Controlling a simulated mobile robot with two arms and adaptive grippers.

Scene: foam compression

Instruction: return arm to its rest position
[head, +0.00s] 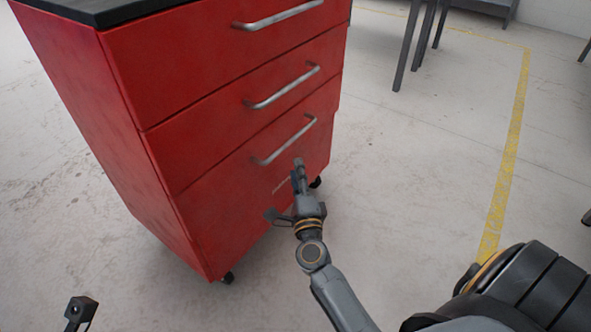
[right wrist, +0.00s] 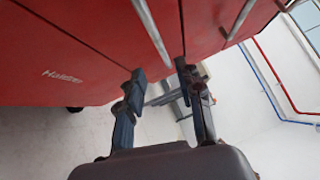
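My right gripper (head: 299,172) is in front of the lowest drawer of a red cabinet (head: 150,120), just below that drawer's handle (head: 285,140). In the right wrist view its two fingers (right wrist: 163,78) stand apart with nothing between them. Two metal bars of drawer handles (right wrist: 152,32) pass beyond the fingertips; I see no finger closed around either. A small dark part of my left gripper (head: 80,311) shows at the bottom left corner of the head view, away from the cabinet. Its fingers cannot be made out.
The cabinet has a black top (head: 95,8) and stands on casters (head: 228,277). Pale concrete floor lies open around it. A yellow floor line (head: 510,140) runs at the right. Dark table legs (head: 408,45) stand at the back right.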

